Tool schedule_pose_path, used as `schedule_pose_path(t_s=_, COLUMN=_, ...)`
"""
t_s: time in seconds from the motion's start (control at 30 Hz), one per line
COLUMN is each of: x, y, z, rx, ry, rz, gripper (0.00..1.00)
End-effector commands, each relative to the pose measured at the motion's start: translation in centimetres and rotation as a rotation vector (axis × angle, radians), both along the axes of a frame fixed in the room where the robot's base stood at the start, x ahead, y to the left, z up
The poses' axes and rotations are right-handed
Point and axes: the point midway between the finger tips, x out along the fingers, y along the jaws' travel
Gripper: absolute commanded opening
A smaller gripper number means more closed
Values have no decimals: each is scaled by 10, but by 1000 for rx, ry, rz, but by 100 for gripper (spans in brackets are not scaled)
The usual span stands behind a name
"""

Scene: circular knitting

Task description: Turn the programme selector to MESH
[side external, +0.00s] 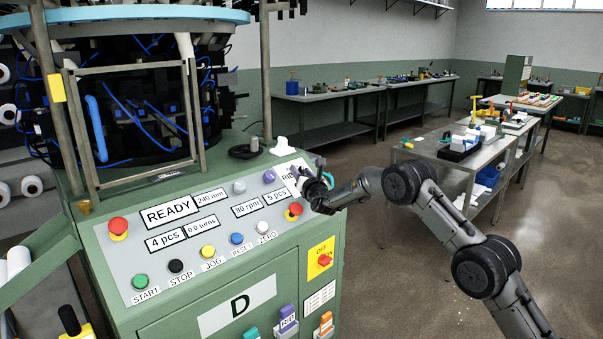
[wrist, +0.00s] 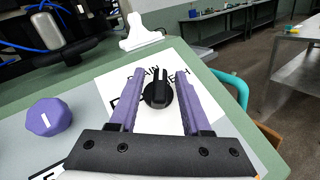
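The programme selector (wrist: 158,94) is a black knob with a raised bar, on a white plate (wrist: 103,84) in the wrist view. Its bar points roughly up the picture, between partly hidden lettering that reads like PLAIN and MESH (wrist: 180,77). More lettering, starting with R, is mostly covered by the left finger. My gripper (wrist: 159,85) has its two purple fingers apart, one on each side of the knob, with plate showing between. In the side external view my gripper (side external: 298,178) is over the panel's right end, where RIB (side external: 287,176) shows; the selector is hidden there.
A purple faceted knob (wrist: 48,117) sits left of the fingers. A white clip-shaped piece (wrist: 139,33) stands behind the plate. Buttons, displays and a red stop button (side external: 293,209) crowd the panel (side external: 130,268). A bench (side external: 455,150) stands to the right.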

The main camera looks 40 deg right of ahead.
Motion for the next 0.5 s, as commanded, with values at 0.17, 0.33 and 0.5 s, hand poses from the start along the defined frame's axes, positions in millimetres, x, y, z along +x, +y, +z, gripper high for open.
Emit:
schedule_pose_path(t_s=0.17, x=0, y=0, z=0, rx=0, ry=0, rz=0, gripper=14)
schedule_pose_path(t_s=0.33, x=0, y=1, z=-1, rx=0, ry=2, rz=1, gripper=0)
schedule_pose_path(t_s=0.5, x=0, y=1, z=-2, rx=1, ry=4, rz=1, gripper=0)
